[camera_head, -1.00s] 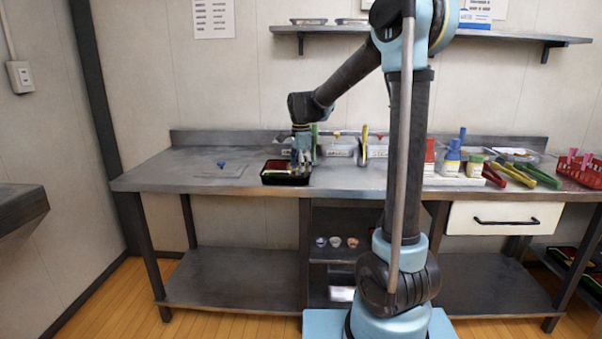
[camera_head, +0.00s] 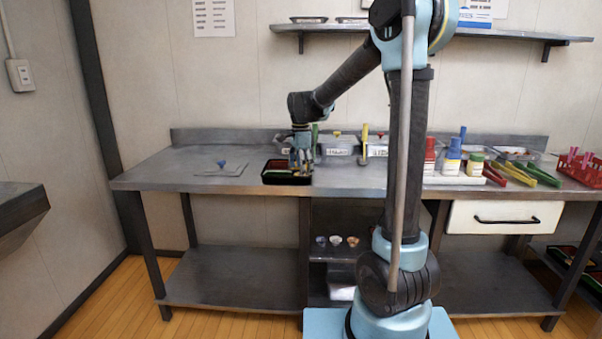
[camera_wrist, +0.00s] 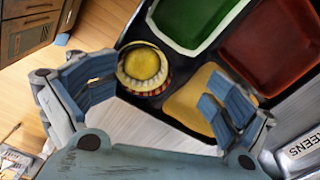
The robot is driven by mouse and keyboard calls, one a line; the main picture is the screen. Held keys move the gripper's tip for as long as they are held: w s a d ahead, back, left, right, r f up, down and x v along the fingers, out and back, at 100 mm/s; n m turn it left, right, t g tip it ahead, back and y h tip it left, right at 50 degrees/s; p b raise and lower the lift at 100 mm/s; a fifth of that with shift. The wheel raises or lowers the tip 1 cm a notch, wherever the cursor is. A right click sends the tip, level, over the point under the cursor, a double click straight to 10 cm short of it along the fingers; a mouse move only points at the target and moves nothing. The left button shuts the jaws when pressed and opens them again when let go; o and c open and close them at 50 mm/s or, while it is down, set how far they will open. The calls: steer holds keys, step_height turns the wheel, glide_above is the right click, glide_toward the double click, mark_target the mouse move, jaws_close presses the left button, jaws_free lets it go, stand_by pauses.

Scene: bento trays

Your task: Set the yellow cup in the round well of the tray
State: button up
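The yellow cup (camera_wrist: 143,66) shows in the wrist view as a round yellow top with a pale rim and a red-and-white striped side. It is at a corner of the dark tray (camera_wrist: 192,48), beside the green compartment, where the round well would lie; the well itself is hidden under it. I cannot tell how deep it sits. My gripper (camera_wrist: 162,88) is open, its blue fingers spread on either side, the left one nearer the cup. In the head view my gripper (camera_head: 301,164) is low over the tray (camera_head: 288,181), and the cup is too small to make out.
The tray also has a red compartment (camera_wrist: 275,40) and a tan one (camera_wrist: 188,100). Labelled bins (camera_head: 338,149) stand behind it. A small blue item (camera_head: 221,163) lies on a flat plate to the left. Bottles (camera_head: 452,158) stand to the right.

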step_height(320, 180, up, 11)
steer(key=s+d+f+n, duration=0.2)
steer(key=s+d+n, duration=0.2)
steer(key=s+d, duration=0.5)
steer(key=s+d+f+n+t, duration=0.1)
steer(key=s+d+f+n, duration=0.4)
steer(key=s+f, duration=0.4)
steer(key=s+d+f+n+t, duration=0.1)
steer(key=s+d+f+n, duration=0.4)
steer(key=s+f, duration=0.5)
steer(key=s+d, duration=0.2)
steer(key=s, duration=0.2)
steer(key=shift+d, duration=0.4)
